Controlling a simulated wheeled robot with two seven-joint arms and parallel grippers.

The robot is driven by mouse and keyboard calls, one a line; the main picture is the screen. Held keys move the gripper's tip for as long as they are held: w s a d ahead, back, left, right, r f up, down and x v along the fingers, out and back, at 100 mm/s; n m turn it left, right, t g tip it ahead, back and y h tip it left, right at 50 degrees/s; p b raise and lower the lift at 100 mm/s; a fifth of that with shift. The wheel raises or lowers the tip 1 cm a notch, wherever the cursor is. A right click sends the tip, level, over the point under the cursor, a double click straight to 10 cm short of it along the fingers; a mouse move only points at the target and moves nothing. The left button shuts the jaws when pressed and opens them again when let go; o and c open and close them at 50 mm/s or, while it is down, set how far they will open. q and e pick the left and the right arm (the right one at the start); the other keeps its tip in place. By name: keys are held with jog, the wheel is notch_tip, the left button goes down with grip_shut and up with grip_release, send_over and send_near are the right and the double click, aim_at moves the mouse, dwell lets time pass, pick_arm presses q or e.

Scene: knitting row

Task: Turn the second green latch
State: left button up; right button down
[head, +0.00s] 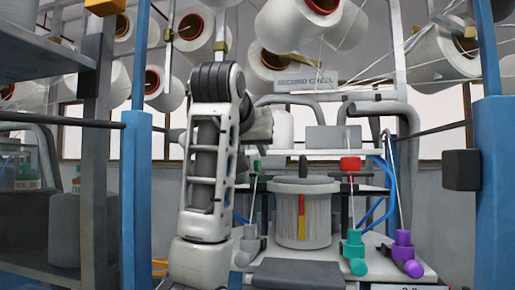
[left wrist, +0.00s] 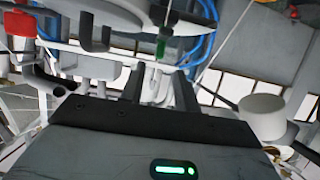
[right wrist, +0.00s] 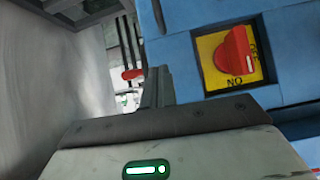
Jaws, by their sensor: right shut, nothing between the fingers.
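A small green latch (head: 257,166) stands on a thin upright in the head view, left of a grey ribbed drum. The left wrist view shows a small green piece (left wrist: 161,47) just beyond and between the fingertips; I see no contact. A larger green handle (head: 355,250) sits low at the right on the machine top. My left gripper (left wrist: 160,75) is open and empty, its fingers apart; in the head view it is largely hidden behind my own arm. My right gripper (right wrist: 157,78) is shut and empty, close to a blue post.
A red latch (head: 350,164) and purple handle (head: 403,252) are right of the ribbed drum (head: 304,213). Blue posts (head: 136,190) flank the machine. A red switch on a yellow plate (right wrist: 236,62) is beside my right gripper. Yarn cones hang above.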

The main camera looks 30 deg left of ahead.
aim_at(258, 172)
pick_arm(q)
jog(key=p+x, duration=0.1)
jog(key=x, duration=0.5)
jog(key=shift+w+d+f, duration=0.1)
jog(key=shift+w+f, duration=0.05)
jog(key=shift+w, duration=0.15)
grip_shut()
